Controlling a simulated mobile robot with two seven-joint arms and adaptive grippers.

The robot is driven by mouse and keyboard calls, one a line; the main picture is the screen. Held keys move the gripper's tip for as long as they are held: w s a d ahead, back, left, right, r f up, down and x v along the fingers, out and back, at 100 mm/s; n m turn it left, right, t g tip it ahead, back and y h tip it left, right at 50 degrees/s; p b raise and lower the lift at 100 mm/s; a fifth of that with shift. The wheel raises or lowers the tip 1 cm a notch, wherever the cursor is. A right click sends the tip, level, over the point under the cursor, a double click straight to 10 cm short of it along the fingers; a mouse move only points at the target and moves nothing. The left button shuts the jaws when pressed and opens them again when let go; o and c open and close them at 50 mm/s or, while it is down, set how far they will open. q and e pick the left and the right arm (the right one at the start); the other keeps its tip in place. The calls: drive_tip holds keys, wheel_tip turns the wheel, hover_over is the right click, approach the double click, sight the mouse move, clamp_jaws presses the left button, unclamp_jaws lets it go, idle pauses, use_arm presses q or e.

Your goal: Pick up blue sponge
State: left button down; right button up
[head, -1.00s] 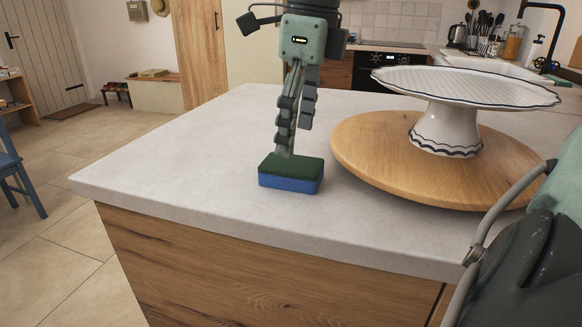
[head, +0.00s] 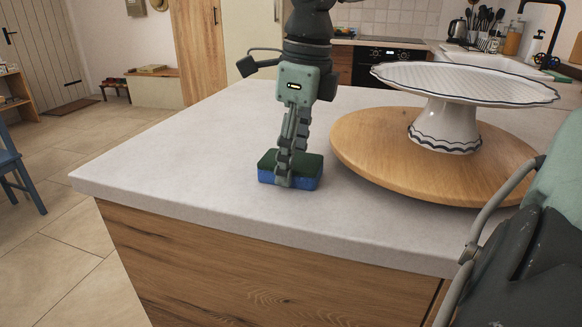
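The blue sponge (head: 308,182) lies flat on the pale countertop, near its front edge, with a dark green top layer and a blue lower layer. My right gripper (head: 290,168) points down at it from above. One finger passes in front of the sponge's near side, left of its middle. The other finger comes down toward the far side, and its tip is hidden. I cannot tell whether the fingers press on the sponge. My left gripper is not in view.
A round wooden board (head: 365,165) carries a white cake stand (head: 445,128) just right of the sponge. The countertop (head: 185,150) is clear to the left. Its front edge is close below the sponge. A stove and a sink are at the back.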

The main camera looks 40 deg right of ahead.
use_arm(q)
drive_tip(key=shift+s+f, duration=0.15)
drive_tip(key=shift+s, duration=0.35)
use_arm(e)
drive_tip(key=shift+r, duration=0.1)
drive_tip(key=shift+c, duration=0.2)
drive_tip(key=shift+r, duration=0.65)
wheel_tip(320, 180, up, 3)
drive_tip(key=shift+f, duration=0.1)
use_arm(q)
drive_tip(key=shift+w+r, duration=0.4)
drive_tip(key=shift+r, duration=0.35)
use_arm(e)
drive_tip(key=w+a+r, duration=0.6)
drive_tip(key=a, duration=0.4)
drive_tip(key=shift+r, duration=0.35)
